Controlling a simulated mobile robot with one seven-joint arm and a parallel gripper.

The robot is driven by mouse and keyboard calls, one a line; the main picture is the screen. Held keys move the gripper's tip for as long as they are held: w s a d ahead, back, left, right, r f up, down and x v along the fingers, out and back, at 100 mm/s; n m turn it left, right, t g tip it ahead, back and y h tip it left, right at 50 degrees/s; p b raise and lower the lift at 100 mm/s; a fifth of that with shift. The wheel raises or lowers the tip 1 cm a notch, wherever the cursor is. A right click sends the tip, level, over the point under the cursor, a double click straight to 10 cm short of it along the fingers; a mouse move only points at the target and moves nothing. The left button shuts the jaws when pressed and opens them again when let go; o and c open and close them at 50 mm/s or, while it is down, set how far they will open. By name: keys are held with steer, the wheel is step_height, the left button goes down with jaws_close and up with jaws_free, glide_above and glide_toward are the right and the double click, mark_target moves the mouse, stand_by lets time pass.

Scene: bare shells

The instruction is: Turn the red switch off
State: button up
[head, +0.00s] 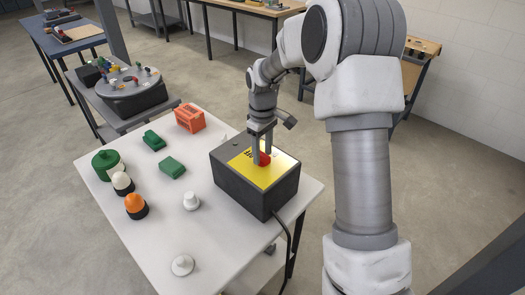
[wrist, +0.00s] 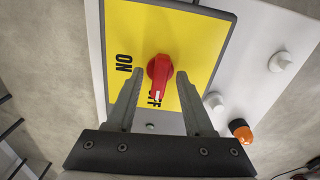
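The red switch (head: 263,159) is a rotary knob on the yellow plate (wrist: 200,40) of a dark box (head: 240,191). In the wrist view the red knob (wrist: 160,70) has its narrow end towards the bottom of the picture, over the partly covered OFF label (wrist: 155,98). The ON label (wrist: 124,62) is left of it. My gripper (head: 261,153) is above the box, pointing down. In the wrist view my gripper (wrist: 160,77) is open, with one fingertip on each side of the knob and a small gap showing on both sides.
The box stands on a white table (head: 155,240). Left of it are green blocks (head: 171,167), an orange-red block (head: 190,119), an orange-topped piece (head: 136,206) and white knobs (head: 191,201). A black cable (head: 287,245) hangs off the right edge. Other tables stand behind.

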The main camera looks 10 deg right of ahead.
mark_target(263, 155)
steer(key=shift+r, duration=0.1)
step_height(263, 155, up, 17)
steer(key=p, duration=0.1)
stand_by(0.4)
steer(key=shift+r, duration=0.15)
steer(key=s+r+m+t, duration=0.1)
steer(key=s+r+m, duration=0.15)
steer(key=s, duration=0.45)
steer(key=s+r+m+t, duration=0.1)
steer(key=s+r+t, duration=0.1)
steer(key=s+r, duration=0.35)
steer(key=s+f+m+t, duration=0.2)
steer(key=s+f+m, duration=0.2)
steer(key=s, duration=1.2)
steer(key=shift+f+t, duration=0.3)
steer(key=shift+f, duration=0.4)
